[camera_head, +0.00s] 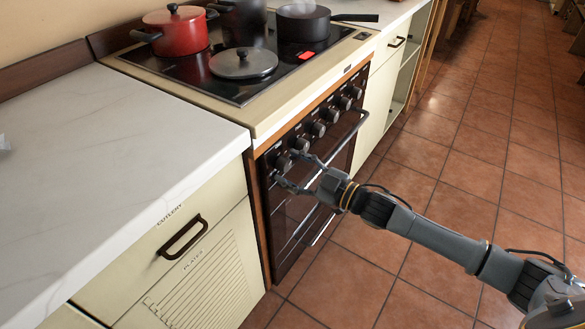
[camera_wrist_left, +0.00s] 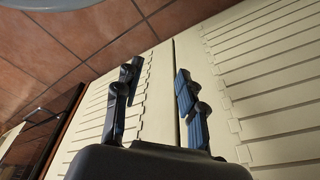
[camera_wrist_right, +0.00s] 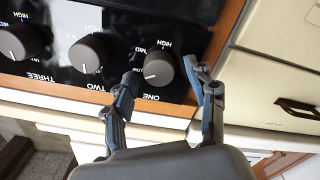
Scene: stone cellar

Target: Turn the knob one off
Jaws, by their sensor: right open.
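Knob one (camera_wrist_right: 158,66) is a dark round knob on the black oven panel, labelled ONE, with HIGH and MID marks around it. Its white pointer mark aims to the lower left in the right wrist view. In the head view it is the nearest knob (camera_head: 283,163) in the row. My right gripper (camera_head: 289,170) is open in front of the panel. In the right wrist view the fingers (camera_wrist_right: 162,80) stand on either side of knob one; contact cannot be told. My left gripper (camera_wrist_left: 156,75) is open and empty, facing cream cabinet fronts in the left wrist view.
Knob two (camera_wrist_right: 88,53) and knob three (camera_wrist_right: 20,41) sit beside knob one. The oven handle bar (camera_head: 345,145) runs near my right gripper. The white counter (camera_head: 90,150) is mostly clear.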

